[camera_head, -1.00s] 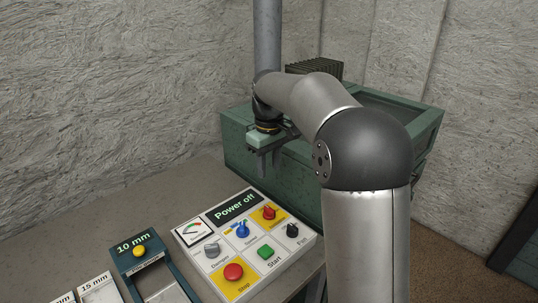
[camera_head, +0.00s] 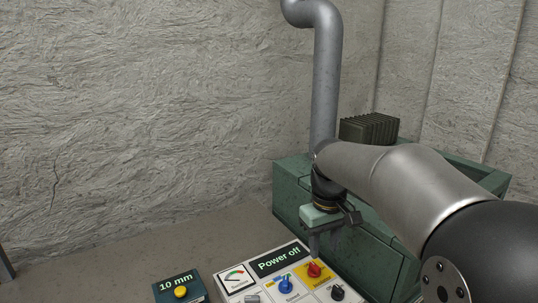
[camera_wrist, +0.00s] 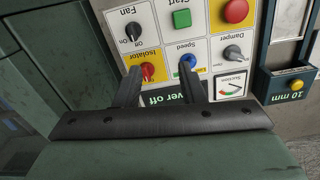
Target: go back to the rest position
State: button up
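My gripper (camera_head: 332,246) hangs over the back edge of the control panel, beside the green machine. In the wrist view its two dark fingers (camera_wrist: 161,88) stand apart with nothing held between them. The white and yellow panel (camera_head: 255,292) has a display (camera_head: 279,261) that reads "Power off". Near my fingers are the red isolator knob (camera_head: 314,270) and the blue speed knob (camera_head: 286,285). In the wrist view the isolator knob (camera_wrist: 147,71) and speed knob (camera_wrist: 187,63) show beyond the fingers. I cannot tell whether a finger touches the panel.
The green machine (camera_head: 292,194) stands behind and right of the panel, with a grey pipe (camera_head: 326,90) rising by it. A box labelled "10 mm" (camera_head: 170,294) with a yellow button sits to the left. The tabletop (camera_head: 120,268) at left is clear; rough walls stand behind.

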jog(key=s+f+m, duration=0.2)
jog(key=s+f, duration=0.3)
jog(key=s, duration=0.6)
jog(key=s+f+m, duration=0.2)
jog(key=s+f, duration=0.4)
jog(key=s, duration=0.5)
jog(key=shift+a, duration=0.1)
